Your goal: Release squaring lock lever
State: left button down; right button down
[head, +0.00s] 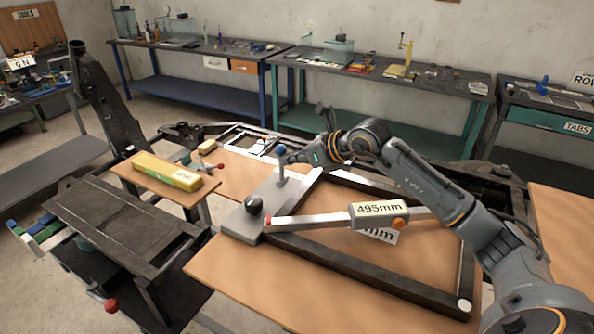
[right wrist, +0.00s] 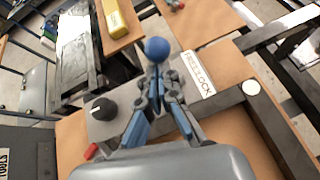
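The lock lever is an upright pin with a blue ball knob (head: 281,150) on a light grey plate (head: 232,222) at the frame's left corner. In the right wrist view the blue ball (right wrist: 157,49) stands just beyond the fingertips. My right gripper (head: 288,157) reaches in from the right, just below the ball. In the right wrist view its fingers (right wrist: 156,80) converge closely under the ball, apparently around the stem, which they hide. A label ending in "LOCK" (right wrist: 207,84) lies beside the lever. My left gripper is not in view.
A black knob (head: 254,205) sits on the same plate. A measuring bar reading 495mm (head: 378,209) crosses the dark rectangular frame (head: 370,277). A yellow box (head: 166,172) lies on a board to the left. Workbenches (head: 375,80) line the back wall.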

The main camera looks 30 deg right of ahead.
aim_at(278, 148)
jog(key=shift+w+a+r, duration=0.15)
jog(key=shift+w+r, duration=0.6)
jog(key=shift+w, duration=0.3)
jog(key=shift+w+a+g, duration=0.15)
jog(key=shift+w+g, duration=0.05)
jog(key=shift+g, duration=0.3)
jog(key=shift+w+a+f+h, duration=0.15)
jog(key=shift+w+a+h, duration=0.05)
jog(key=shift+h, duration=0.2)
jog(key=shift+w+a+f, duration=0.15)
jog(key=shift+w+a, duration=0.25)
jog(key=shift+w, duration=0.15)
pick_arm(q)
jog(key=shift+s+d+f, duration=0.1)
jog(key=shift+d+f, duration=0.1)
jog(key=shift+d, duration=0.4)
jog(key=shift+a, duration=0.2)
pick_arm(e)
jog(key=shift+w+a+r, duration=0.1)
jog(key=shift+r, duration=0.2)
jog(key=shift+r, duration=0.1)
